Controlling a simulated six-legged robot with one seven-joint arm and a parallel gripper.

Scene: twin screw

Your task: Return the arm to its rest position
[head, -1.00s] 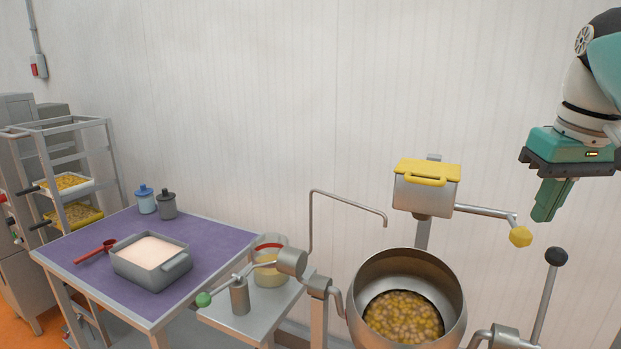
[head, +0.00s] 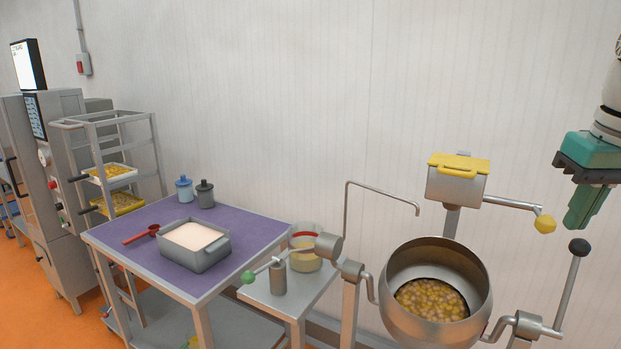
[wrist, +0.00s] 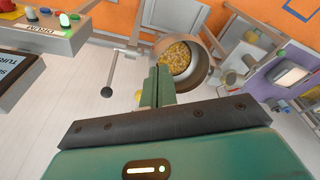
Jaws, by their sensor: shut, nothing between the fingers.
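My gripper (head: 586,207) is at the right edge of the head view, raised in front of the white wall. Its green fingers point down and are shut with nothing between them. It is above and to the right of the steel kettle (head: 472,272), apart from it. In the wrist view my gripper's fingers (wrist: 158,85) are together in the middle. The kettle (wrist: 205,72) lies beyond them there, holding yellowish pieces. The upper part of my arm is cut off by the head view's right edge.
A lever with a black knob (head: 579,248) stands just below my gripper. A steel box with a yellow lid (head: 457,185) is behind the kettle. A purple-topped table (head: 150,222) bears a grey tub (head: 195,258). A control panel (wrist: 50,38) shows at left in the wrist view.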

